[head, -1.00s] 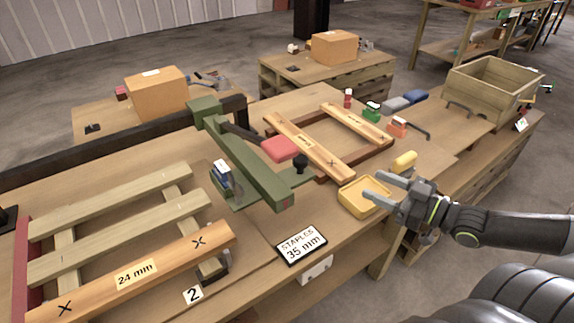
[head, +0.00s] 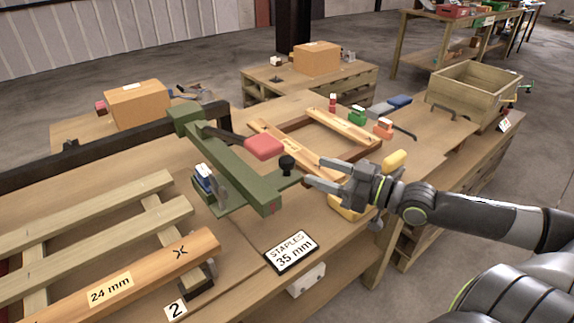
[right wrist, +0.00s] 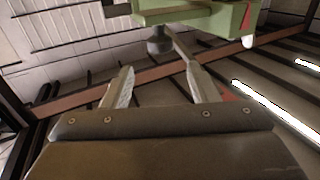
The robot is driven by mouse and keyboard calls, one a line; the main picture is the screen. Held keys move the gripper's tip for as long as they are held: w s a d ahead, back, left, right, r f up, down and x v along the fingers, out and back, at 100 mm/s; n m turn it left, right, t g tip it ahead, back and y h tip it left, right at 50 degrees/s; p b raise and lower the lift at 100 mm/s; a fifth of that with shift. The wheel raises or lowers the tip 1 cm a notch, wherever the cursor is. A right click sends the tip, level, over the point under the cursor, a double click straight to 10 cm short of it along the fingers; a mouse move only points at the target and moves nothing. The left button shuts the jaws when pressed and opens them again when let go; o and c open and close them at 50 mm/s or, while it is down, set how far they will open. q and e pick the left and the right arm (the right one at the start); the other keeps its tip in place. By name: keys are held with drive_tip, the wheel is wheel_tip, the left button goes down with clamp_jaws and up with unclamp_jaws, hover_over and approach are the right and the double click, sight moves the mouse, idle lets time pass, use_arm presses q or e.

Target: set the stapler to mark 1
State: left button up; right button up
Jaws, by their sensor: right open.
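The stapler is a green bench-mounted body (head: 232,172) with a red pad (head: 264,147) and a black knob (head: 287,164) near its front right. Its green underside (right wrist: 195,15) and the dark knob (right wrist: 159,46) show at the top of the right wrist view. My right gripper (head: 316,173) is open and empty, its fingers pointing left at the knob, close to it. In the right wrist view its two fingers (right wrist: 158,75) are apart below the knob, with nothing between them. I cannot tell if a finger touches the knob. No mark 1 label is readable. My left gripper is not in view.
A sign (head: 291,251) reads "STAPLES 35 mm". A wooden frame (head: 330,165) and an open crate (head: 475,95) lie beyond.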

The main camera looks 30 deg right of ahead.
sight(294, 162)
drive_tip(key=b+x, duration=0.2)
drive_tip(key=x, duration=0.6)
drive_tip(key=shift+w+a, duration=0.1)
drive_tip(key=shift+w, duration=0.05)
drive_tip(key=shift+w+a, duration=0.15)
drive_tip(key=shift+w, duration=0.2)
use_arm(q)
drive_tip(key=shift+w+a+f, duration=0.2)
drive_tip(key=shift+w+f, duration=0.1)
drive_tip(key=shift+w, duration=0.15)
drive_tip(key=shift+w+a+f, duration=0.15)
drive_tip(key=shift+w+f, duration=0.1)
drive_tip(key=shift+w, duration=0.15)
use_arm(e)
drive_tip(key=shift+a, duration=0.1)
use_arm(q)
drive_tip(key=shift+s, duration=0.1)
use_arm(e)
clamp_jaws()
